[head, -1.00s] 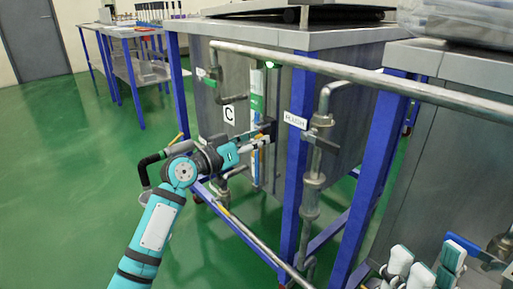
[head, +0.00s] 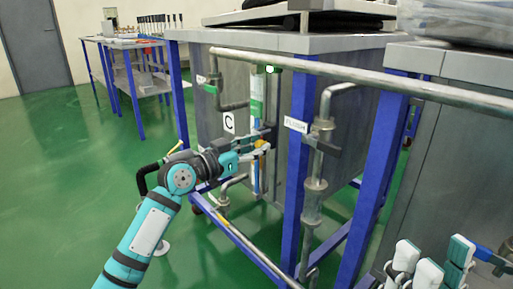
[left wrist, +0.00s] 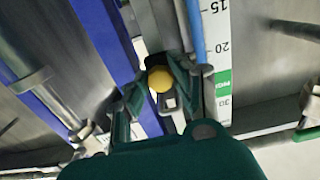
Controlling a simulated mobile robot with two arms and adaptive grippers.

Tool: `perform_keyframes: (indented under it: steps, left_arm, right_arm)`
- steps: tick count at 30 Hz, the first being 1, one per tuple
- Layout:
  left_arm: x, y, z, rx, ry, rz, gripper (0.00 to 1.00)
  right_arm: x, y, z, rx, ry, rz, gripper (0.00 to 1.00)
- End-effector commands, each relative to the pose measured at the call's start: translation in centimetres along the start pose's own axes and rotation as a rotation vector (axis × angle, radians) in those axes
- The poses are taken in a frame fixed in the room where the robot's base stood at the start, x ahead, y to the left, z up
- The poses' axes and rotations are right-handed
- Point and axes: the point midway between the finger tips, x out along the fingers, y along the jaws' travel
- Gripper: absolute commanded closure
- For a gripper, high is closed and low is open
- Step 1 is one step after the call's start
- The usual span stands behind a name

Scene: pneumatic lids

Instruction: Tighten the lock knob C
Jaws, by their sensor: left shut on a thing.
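The white plate lettered C (head: 229,122) is on the grey tank wall. To its right a vertical sight gauge (head: 257,100) with a green band runs down the tank. A yellow knob (head: 263,144) sits low on this gauge; it also shows as a round yellow end in the left wrist view (left wrist: 160,79). My left gripper (head: 256,150) is at the gauge, its fingers on either side of the yellow knob and shut on it. The fingers hide the knob's sides. My right gripper (head: 438,265) is low at the right edge, partly cut off; its jaw state is unclear.
A horizontal pipe (head: 350,72) crosses in front of the tank above my left arm. Blue frame legs (head: 297,165) and a vertical pipe with a valve (head: 318,150) stand right of the gauge. Green floor (head: 60,200) is clear at left.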

Motion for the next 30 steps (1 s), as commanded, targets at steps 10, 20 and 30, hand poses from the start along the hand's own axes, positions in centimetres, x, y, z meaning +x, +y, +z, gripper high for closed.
perform_keyframes:
  steps: [10,20,30]
  left_arm:
    - [0.0,-0.1,-0.1,0.001,0.001,-0.002,0.51]
    - [-0.8,-0.1,0.1,-0.001,-0.001,-0.003,0.51]
    - [-7.6,-0.1,0.1,0.003,-0.003,-0.003,0.51]
  right_arm:
    - [0.0,0.0,0.0,0.0,0.001,0.0,0.6]
    - [0.0,0.1,0.0,-0.002,0.0,0.005,0.6]
    - [0.0,0.0,0.0,-0.001,0.0,0.002,0.6]
